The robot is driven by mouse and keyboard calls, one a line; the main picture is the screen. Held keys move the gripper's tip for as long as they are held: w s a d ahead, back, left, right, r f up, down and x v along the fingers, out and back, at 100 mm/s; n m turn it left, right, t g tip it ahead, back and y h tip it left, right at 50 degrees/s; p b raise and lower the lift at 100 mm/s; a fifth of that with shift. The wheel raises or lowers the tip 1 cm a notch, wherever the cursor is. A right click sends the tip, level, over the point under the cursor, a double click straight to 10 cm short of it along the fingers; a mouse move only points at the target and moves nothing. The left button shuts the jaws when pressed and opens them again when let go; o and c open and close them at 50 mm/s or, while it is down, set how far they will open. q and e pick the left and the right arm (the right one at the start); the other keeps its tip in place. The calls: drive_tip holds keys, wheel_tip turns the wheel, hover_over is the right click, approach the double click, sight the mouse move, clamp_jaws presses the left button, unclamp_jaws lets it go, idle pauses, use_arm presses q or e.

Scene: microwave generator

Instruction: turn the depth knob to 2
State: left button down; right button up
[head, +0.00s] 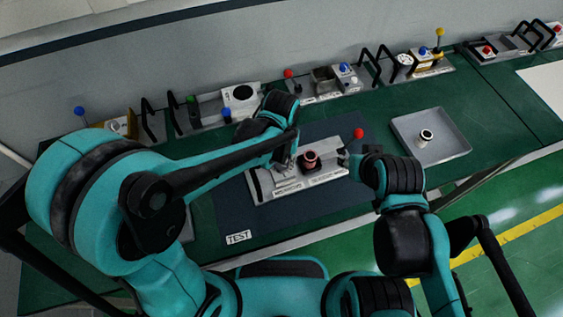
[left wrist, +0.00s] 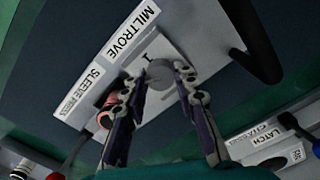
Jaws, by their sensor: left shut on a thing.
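The depth knob (left wrist: 160,74) is a grey round knob on a light panel in the left wrist view. The panel belongs to a grey device (head: 330,172) on the dark mat in the head view. My left gripper (left wrist: 158,78) is shut on the knob, with one finger on each side of it. In the head view my left gripper (head: 284,163) hides the knob.
A copper-coloured cylinder (head: 310,159) stands on the device beside my left gripper. A red ball handle (head: 358,133) rises at the device's right end. A grey tray (head: 448,150) with a small ring part (head: 425,136) lies to the right. Other devices line the back.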

sight(282, 165)
idle(0.5)
use_arm(q)
drive_tip(key=c, duration=1.2)
unclamp_jaws()
wheel_tip(282, 165, up, 12)
drive_tip(key=s+a+f+t+b, duration=0.1)
drive_tip(key=a+t, duration=0.1)
drive_tip(key=a, duration=0.4)
drive_tip(key=s+a+f+n+t+b, duration=0.1)
drive_tip(key=s+a+f+t+b, duration=0.1)
drive_tip(key=a, duration=0.3)
drive_tip(key=s+a+f+n+t+b, duration=0.1)
drive_tip(key=s+a+f+t, duration=0.1)
drive_tip(key=a, duration=0.4)
drive_tip(key=shift+s+a+f+t+b, duration=0.2)
drive_tip(key=shift+a+t+b, duration=0.2)
drive_tip(key=shift+t, duration=0.2)
